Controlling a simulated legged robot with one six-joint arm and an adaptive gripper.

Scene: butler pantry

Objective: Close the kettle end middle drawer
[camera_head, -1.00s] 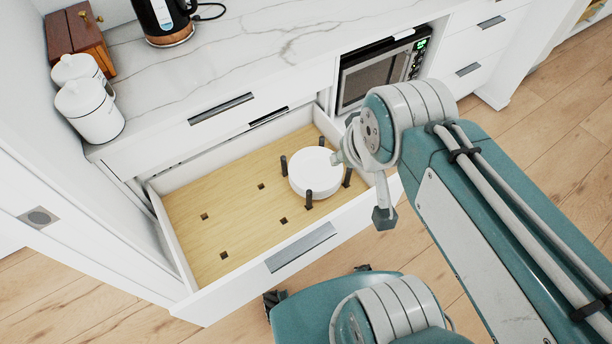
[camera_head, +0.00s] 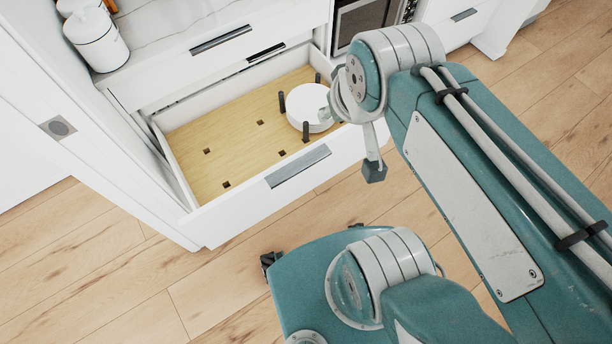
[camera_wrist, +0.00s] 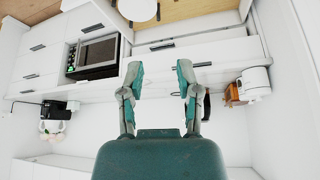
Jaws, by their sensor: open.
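The middle drawer (camera_head: 225,213) stands pulled well out below the counter in the head view. It has a white front, a grey bar handle (camera_head: 298,166) and a wooden pegboard floor. A stack of white plates (camera_head: 308,104) sits between dark pegs at its right. In the wrist view, which looks upside down, the drawer floor (camera_wrist: 200,8) shows at the top edge with the plates (camera_wrist: 137,9). My gripper (camera_wrist: 159,76) is open and empty there, its fingers apart and clear of the drawer. In the head view my arm hides the drawer's right end and the gripper is not clearly seen.
A closed drawer (camera_head: 222,40) lies above the open one. A microwave (camera_head: 362,22) stands to its right. The dark kettle (camera_wrist: 207,106) shows in the wrist view. Wooden floor (camera_head: 110,265) is free before the drawer.

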